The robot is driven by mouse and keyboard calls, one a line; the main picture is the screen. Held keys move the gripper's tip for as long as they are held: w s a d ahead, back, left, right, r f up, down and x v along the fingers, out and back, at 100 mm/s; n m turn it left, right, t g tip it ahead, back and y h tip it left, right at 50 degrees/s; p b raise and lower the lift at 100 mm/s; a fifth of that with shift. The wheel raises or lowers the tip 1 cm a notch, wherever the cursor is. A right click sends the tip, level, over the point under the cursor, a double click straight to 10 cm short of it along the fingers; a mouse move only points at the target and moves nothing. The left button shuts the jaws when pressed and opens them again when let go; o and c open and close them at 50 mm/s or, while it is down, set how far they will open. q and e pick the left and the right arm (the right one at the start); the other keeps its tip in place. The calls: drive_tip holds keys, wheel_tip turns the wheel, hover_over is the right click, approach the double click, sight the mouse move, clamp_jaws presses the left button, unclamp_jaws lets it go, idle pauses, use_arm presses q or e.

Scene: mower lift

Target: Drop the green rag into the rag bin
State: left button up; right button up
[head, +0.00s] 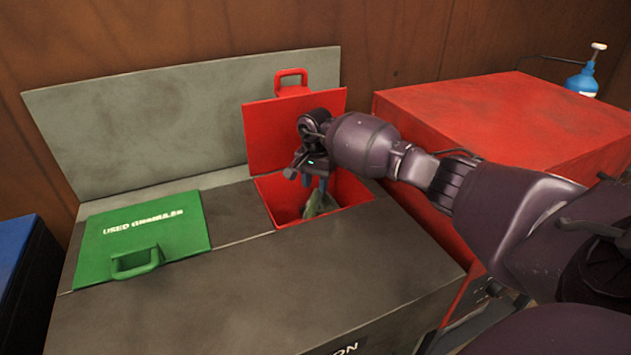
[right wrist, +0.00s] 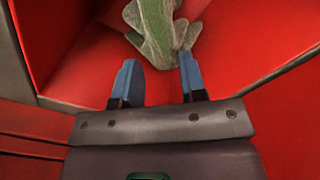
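The green rag (head: 319,204) is inside the red-lined opening of the rag bin (head: 355,191), below my right gripper. My right gripper (head: 318,182) reaches down into this opening. In the right wrist view its two blue fingers (right wrist: 160,80) are apart with nothing between them. The rag (right wrist: 158,28) shows crumpled beyond the fingertips, clear of them. I cannot tell whether it rests on the bin's bottom or is still falling. The red lid (head: 270,135) stands open behind the opening. My left gripper is not in view.
A closed green lid (head: 140,233) marked "USED GRANULES" lies on the same grey cabinet (head: 240,290), left of the opening. A large red box (head: 510,115) stands to the right, with a blue bottle (head: 583,82) behind it. A blue-topped box (head: 18,250) stands at far left.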

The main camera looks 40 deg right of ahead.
drive_tip(key=o, duration=1.1)
drive_tip(key=shift+r, duration=0.1)
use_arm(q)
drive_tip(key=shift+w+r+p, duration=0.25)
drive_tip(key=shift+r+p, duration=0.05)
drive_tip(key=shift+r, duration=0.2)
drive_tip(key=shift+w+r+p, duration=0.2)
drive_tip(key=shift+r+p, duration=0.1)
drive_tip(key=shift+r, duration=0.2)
use_arm(e)
wheel_tip(320, 180, up, 5)
drive_tip(key=shift+r, duration=0.2)
use_arm(q)
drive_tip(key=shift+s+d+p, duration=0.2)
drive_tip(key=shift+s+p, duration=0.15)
drive_tip(key=shift+p, duration=0.05)
use_arm(e)
wheel_tip(320, 180, up, 11)
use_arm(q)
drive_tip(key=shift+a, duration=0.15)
use_arm(e)
drive_tip(key=shift+f, duration=0.15)
